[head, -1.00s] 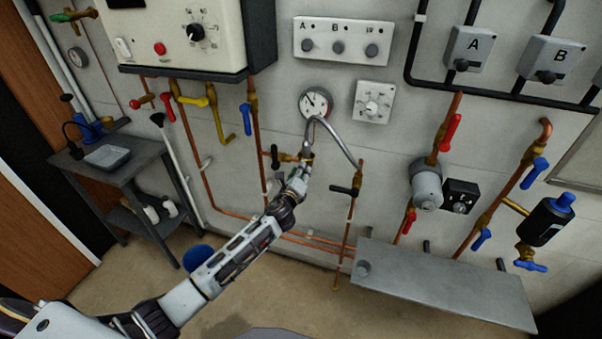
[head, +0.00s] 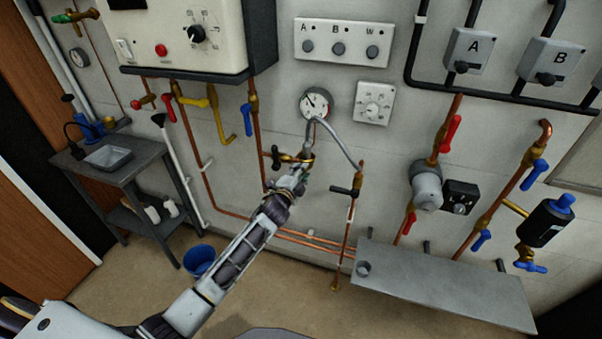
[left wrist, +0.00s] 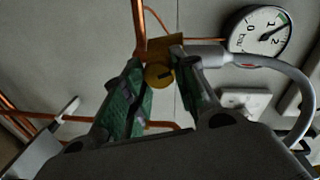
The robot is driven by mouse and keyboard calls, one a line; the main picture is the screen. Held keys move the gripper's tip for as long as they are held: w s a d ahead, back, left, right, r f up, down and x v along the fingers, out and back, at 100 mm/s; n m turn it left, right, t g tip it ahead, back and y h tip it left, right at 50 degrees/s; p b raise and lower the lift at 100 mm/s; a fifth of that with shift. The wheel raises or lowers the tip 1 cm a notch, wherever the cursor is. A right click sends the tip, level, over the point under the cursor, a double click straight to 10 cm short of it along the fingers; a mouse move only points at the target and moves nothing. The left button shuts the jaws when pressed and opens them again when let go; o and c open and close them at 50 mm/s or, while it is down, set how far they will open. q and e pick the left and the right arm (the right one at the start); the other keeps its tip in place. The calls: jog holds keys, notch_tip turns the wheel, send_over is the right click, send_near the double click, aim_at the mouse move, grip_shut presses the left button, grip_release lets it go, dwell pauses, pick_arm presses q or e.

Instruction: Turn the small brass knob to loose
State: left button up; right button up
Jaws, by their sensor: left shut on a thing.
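The small brass knob (left wrist: 159,76) shows in the left wrist view as a round brass disc with a dark slot, at the lower end of a brass fitting (left wrist: 162,48). My left gripper (left wrist: 164,85) has its green-padded fingers on either side of the knob and is shut on it. In the head view my left gripper (head: 302,168) is at the brass fitting below the round gauge (head: 316,103), and hides the knob there. I cannot tell how far the knob is turned. My right gripper is not in view.
A grey braided hose (head: 338,140) arches beside the gripper to a brass valve with a black handle (head: 343,191). A black-handled valve (head: 275,158) sits just left. Copper pipes, a metal shelf (head: 440,285) and a blue bucket (head: 199,260) are around.

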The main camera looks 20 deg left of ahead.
pick_arm(q)
jog(key=n, duration=0.6)
jog(key=n+t+h+p, duration=0.1)
jog(key=n, duration=0.5)
jog(key=shift+a+f+n, duration=0.1)
jog(key=shift+a+n, duration=0.05)
jog(key=shift+n, duration=0.15)
dwell(0.4)
jog(key=o, duration=1.1)
jog(key=shift+c, duration=0.2)
jog(key=shift+s, duration=0.1)
jog(key=s+a, duration=0.1)
jog(key=s, duration=1)
jog(key=shift+s+a, duration=0.3)
jog(key=shift+a, duration=0.05)
